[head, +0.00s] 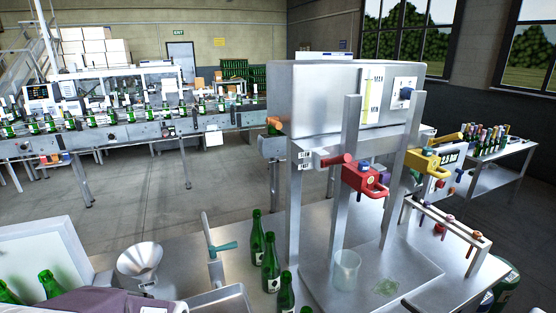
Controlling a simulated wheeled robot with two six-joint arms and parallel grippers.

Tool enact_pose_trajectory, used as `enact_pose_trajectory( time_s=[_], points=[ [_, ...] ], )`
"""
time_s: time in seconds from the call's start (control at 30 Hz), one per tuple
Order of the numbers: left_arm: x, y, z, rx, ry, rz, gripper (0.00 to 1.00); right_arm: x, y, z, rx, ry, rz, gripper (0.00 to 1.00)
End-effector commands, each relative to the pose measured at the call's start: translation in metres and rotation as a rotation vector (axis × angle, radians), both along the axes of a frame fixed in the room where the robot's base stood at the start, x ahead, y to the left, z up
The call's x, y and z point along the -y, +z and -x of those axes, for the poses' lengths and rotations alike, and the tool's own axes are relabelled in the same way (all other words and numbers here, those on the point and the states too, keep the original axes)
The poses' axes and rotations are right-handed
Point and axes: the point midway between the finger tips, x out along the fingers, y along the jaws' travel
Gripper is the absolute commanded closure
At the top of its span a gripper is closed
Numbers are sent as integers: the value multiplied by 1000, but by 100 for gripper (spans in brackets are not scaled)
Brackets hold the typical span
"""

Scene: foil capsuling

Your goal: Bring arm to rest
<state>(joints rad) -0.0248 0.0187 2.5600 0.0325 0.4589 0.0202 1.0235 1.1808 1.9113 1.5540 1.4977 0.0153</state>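Neither of my grippers shows in the head view, and I cannot make out either arm. A steel filling machine (325,95) stands on the steel bench (325,222), with a red tap (365,180) and a yellow tap (424,162) on its front. A clear beaker (346,270) stands on the machine's base plate below the taps. Several green bottles (270,262) stand upright in a row left of the machine.
A steel funnel (139,262) and a teal-handled lever (222,247) are left of the bottles. More green bottles (50,284) are at the lower left by a white panel (35,258). A rack (450,225) with coloured-handled pieces is at right. Bottles line a conveyor (120,135) behind open floor.

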Motion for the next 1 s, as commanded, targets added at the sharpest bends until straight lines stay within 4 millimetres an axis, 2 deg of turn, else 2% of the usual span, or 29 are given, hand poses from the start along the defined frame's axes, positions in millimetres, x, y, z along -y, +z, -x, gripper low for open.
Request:
enact_pose_trajectory(
  time_s=[0.13,0.27,0.37,0.47,0.5,0.57,0.6,0.67,0.7,0.8,0.9,1.0],
  points=[
    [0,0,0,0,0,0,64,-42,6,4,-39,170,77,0],
    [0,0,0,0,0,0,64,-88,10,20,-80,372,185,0],
    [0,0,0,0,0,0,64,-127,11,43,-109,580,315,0],
    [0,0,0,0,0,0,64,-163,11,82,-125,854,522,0],
    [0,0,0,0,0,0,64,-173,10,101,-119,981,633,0],
    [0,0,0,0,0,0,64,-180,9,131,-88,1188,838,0],
    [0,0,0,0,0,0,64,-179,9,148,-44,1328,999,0],
    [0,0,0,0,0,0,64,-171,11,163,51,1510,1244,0],
    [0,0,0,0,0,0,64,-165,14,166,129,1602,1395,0],
    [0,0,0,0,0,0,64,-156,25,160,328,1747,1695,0],
    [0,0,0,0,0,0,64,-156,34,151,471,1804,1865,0],
    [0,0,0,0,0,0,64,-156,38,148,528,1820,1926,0]
  ],
)
